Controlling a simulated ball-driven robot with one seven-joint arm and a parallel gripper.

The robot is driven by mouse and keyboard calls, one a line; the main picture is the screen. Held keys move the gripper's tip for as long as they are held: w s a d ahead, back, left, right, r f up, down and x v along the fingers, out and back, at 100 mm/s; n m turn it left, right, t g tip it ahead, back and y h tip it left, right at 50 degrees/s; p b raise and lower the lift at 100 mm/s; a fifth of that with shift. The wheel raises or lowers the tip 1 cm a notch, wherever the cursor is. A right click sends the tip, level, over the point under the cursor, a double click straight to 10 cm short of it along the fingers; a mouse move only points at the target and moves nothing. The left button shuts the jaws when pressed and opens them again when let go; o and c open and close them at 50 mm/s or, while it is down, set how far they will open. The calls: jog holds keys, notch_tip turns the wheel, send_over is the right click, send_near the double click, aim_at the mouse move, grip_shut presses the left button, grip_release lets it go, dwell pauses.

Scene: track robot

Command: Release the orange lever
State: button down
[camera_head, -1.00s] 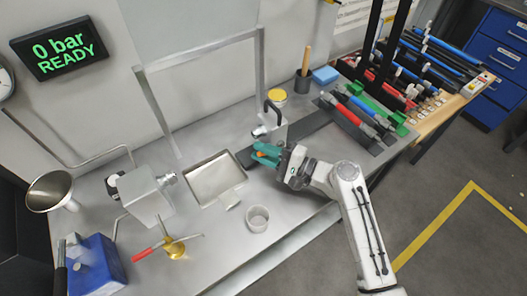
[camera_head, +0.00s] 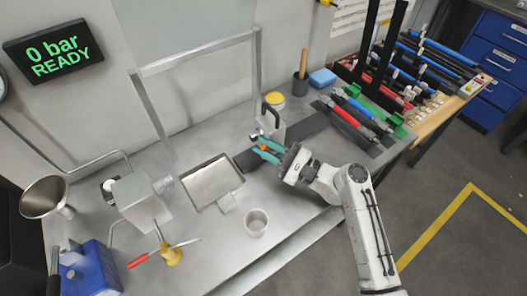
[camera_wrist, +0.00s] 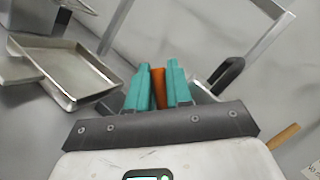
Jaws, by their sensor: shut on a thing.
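The orange lever (camera_head: 262,148) shows as a small orange piece between the teal fingers of my gripper (camera_head: 264,149), beside the metal block with a black handle (camera_head: 271,124). In the wrist view, the orange lever (camera_wrist: 159,88) stands between the two teal fingers of my gripper (camera_wrist: 160,82), which are shut on it. The fingers cover its sides, and its lower end is hidden by the gripper body. The black handle (camera_wrist: 227,75) is just right of the fingers in the wrist view.
A metal tray (camera_head: 212,182) lies left of my gripper, and a clear cup (camera_head: 256,222) stands in front. A yellow-lidded jar (camera_head: 273,101) and a pot with a wooden handle (camera_head: 301,84) stand behind. The display (camera_head: 55,51) reads "0 bar READY".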

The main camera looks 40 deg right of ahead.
jog(key=c, duration=1.1)
grip_release()
